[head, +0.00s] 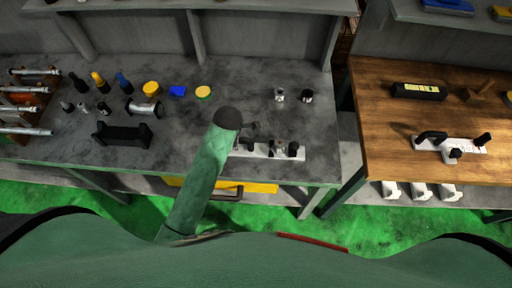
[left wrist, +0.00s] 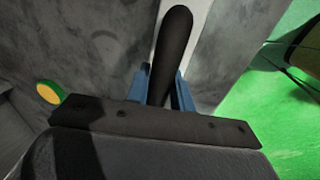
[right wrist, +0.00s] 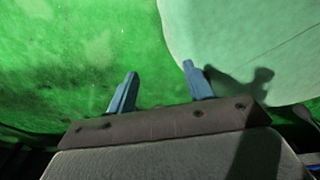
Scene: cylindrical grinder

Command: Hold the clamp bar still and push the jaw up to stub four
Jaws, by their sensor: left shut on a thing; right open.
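A white clamp bar (head: 264,152) with dark fittings lies near the front edge of the grey bench. A small dark and metallic piece that looks like the jaw (head: 279,147) sits on its right part, beside a black end post (head: 293,150). Stub numbers are too small to read. My left arm covers the bar's left end. In the left wrist view, my left gripper (left wrist: 162,88) is shut on a black handle (left wrist: 174,45), with a white strip behind it. My right gripper (right wrist: 158,84) is open and empty above the green floor, outside the head view.
A yellow-green disc (head: 203,91), small metal pieces (head: 279,95) and a black cradle (head: 122,135) stand on the grey bench. A similar white bar with black fittings (head: 468,146) lies on the wooden bench at right. A gap separates the benches.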

